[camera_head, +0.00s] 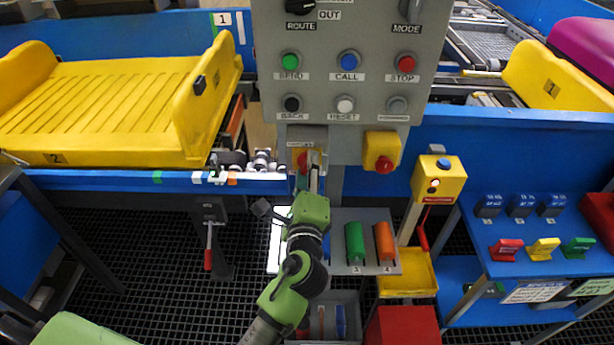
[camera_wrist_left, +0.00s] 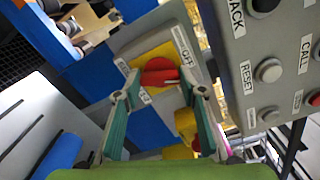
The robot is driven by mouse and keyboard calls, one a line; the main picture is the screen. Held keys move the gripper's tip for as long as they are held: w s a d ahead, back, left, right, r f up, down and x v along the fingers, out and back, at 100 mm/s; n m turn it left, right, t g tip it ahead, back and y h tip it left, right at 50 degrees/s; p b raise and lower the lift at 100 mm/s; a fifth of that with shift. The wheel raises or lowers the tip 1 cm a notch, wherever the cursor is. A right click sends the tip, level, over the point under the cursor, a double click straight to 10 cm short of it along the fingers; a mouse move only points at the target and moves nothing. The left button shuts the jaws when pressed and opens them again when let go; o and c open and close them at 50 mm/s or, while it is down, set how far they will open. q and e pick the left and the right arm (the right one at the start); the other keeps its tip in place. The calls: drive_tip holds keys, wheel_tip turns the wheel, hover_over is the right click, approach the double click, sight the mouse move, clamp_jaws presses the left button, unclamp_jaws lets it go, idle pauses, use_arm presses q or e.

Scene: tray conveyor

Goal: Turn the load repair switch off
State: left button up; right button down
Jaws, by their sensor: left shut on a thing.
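The load repair switch is a red rotary knob (camera_wrist_left: 158,73) on a yellow plate, set in a grey box under the control panel. A label reading OFF (camera_wrist_left: 187,56) is beside the plate; other small labels are too small to read. In the head view the knob (camera_head: 303,160) is partly hidden by my gripper. My left gripper (camera_head: 313,183) reaches up to it from below. In the left wrist view its fingers (camera_wrist_left: 159,82) are on either side of the knob, shut on it. The knob's exact setting is hard to tell. My right gripper is not in view.
The grey panel (camera_head: 345,60) with several buttons hangs just above. Right of the switch is a yellow box with a red button (camera_head: 384,164). A yellow tray (camera_head: 110,105) rests on the conveyor at left. A rack with green and orange cylinders (camera_head: 355,242) lies below right.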

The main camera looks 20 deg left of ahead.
use_arm(q)
drive_tip(key=n+b, duration=0.2)
drive_tip(key=n, duration=0.2)
drive_tip(key=shift+n, duration=0.3)
idle(0.5)
drive_tip(key=o, duration=1.1)
drive_tip(key=shift+r, duration=0.1)
